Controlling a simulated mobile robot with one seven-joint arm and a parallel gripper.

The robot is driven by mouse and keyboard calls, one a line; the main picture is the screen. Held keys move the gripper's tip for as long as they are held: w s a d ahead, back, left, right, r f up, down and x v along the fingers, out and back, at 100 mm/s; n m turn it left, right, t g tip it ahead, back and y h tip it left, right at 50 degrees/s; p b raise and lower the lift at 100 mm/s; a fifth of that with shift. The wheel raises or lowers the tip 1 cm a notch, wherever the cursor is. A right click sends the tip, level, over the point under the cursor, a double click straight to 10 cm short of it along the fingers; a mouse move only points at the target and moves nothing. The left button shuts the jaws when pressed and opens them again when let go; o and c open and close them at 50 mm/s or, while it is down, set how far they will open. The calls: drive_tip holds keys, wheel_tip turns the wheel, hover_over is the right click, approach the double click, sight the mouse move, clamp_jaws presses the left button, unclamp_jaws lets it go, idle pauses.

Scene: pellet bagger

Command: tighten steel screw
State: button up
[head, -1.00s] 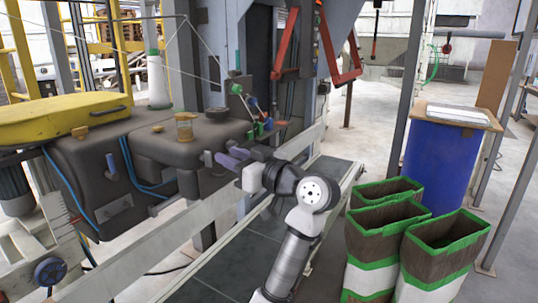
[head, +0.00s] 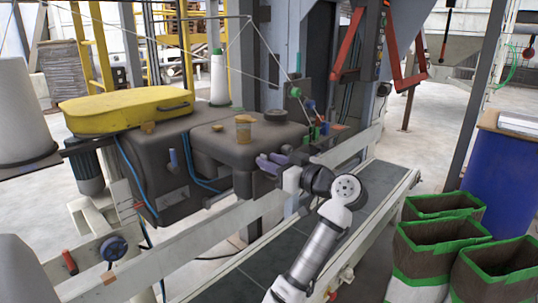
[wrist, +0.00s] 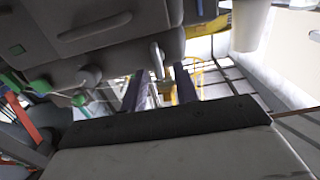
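The steel screw is not plain in the head view. In the wrist view a small light-grey bent piece (wrist: 157,60), possibly the screw's handle, stands out from the dark sewing-machine housing (wrist: 110,60). My gripper (wrist: 160,82) has its two purple fingers apart, with the grey piece just beyond and between their tips. I see no contact. In the head view my gripper (head: 268,163) is at the front of the grey-brown machine head (head: 220,145), close to its right-hand block. The finger gap is hard to make out there.
A conveyor belt (head: 375,190) runs below my arm. Open bags (head: 440,240) and a blue drum (head: 500,180) stand at the right.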

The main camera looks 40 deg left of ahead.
drive_tip(key=shift+a, duration=0.8)
drive_tip(key=shift+c, duration=0.4)
clamp_jaws()
